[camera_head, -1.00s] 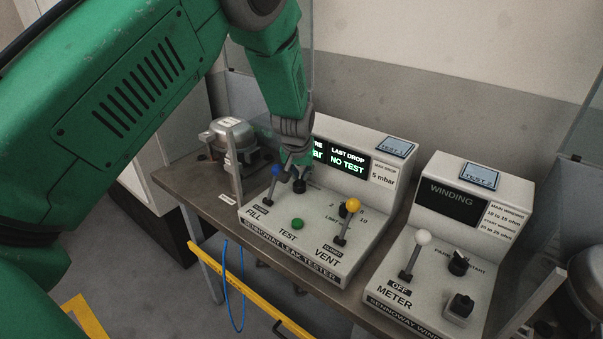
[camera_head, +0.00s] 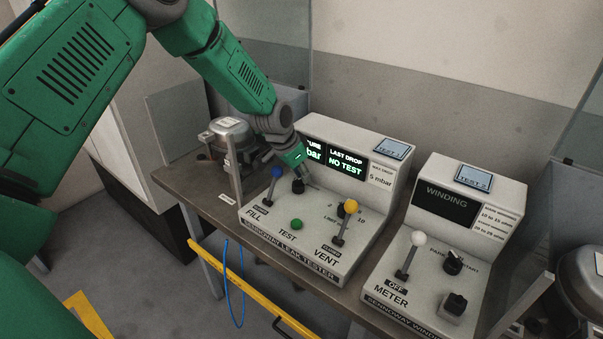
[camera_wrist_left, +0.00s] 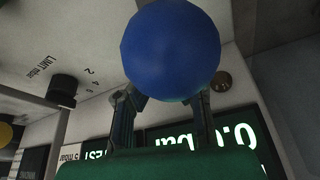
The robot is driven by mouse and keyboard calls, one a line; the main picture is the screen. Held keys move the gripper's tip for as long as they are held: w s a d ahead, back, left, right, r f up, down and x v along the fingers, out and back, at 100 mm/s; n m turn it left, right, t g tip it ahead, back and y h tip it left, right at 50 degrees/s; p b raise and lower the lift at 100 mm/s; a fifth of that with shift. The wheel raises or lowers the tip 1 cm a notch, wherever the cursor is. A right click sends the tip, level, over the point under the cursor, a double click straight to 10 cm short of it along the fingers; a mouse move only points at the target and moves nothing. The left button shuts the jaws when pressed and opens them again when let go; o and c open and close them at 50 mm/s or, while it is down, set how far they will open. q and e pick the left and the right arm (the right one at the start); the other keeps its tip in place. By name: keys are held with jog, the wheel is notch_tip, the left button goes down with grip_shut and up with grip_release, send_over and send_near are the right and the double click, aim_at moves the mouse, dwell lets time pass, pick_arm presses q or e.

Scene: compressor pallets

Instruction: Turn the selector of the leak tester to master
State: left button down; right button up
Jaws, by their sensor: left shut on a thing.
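The leak tester (camera_head: 300,262) is a white sloped console on the bench with a green-lit display reading NO TEST. Its selector, a small black knob (camera_head: 298,187), sits below the display, behind the blue-balled fill lever (camera_head: 276,172). My left gripper (camera_head: 303,181) comes down tilted from the upper left and is shut on the selector knob. In the left wrist view, the blue ball (camera_wrist_left: 170,50) is close to the camera and hides the fingertips and the knob. The selector's markings cannot be read. My right gripper is not in view.
The yellow-balled vent lever (camera_head: 345,222), green test button (camera_head: 297,224) and black limit knob stand to the right. A compressor (camera_head: 228,138) is left of the tester. A winding tester (camera_head: 440,250) stands on the right. A yellow rail (camera_head: 240,290) runs in front of the bench.

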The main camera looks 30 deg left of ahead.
pick_arm(q)
jog(key=shift+s+f+m+g+h, duration=0.1)
jog(key=shift+m+g+h, duration=0.05)
jog(key=shift+m, duration=0.45)
jog(key=shift+s+f+m+g+h, duration=0.1)
jog(key=shift+m+g+h, duration=0.05)
jog(key=shift+m, duration=0.45)
jog(key=shift+d, duration=0.1)
jog(key=c, duration=1.6)
grip_release()
jog(key=shift+c, duration=0.2)
jog(key=shift+w, duration=0.1)
jog(key=shift+w+r, duration=0.1)
jog(key=shift+r, duration=0.5)
notch_tip(320, 180, up, 9)
jog(key=shift+f, duration=0.2)
